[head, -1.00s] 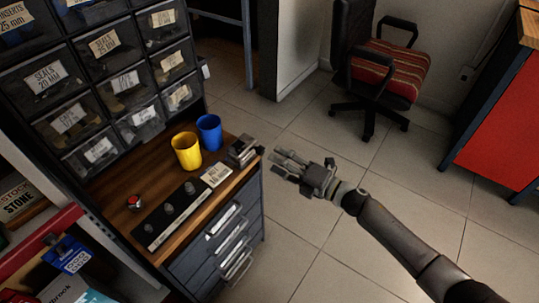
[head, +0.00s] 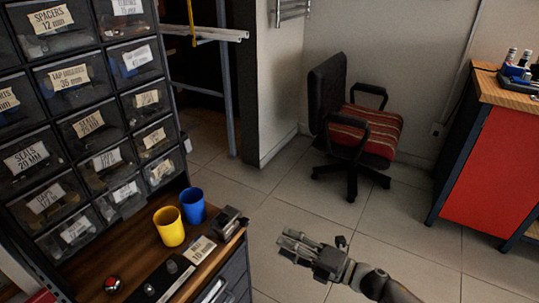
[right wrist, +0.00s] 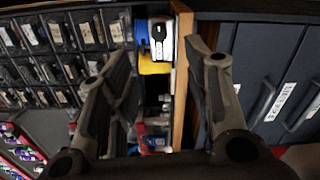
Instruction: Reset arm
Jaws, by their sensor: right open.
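My right gripper (head: 298,247) is open and empty. In the head view it hangs over the tiled floor, to the right of the wooden counter (head: 128,250) and apart from it. In the right wrist view its two fingers (right wrist: 158,85) stand wide apart with nothing between them; the counter edge and a yellow cup (right wrist: 155,66) show beyond. My left gripper is in neither view.
A yellow cup (head: 169,226) and a blue cup (head: 192,206) stand on the counter before labelled drawers (head: 88,122). A small dark metal device (head: 229,222) sits at the counter's edge. A striped chair (head: 372,132) and red cabinet (head: 489,170) stand beyond open floor.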

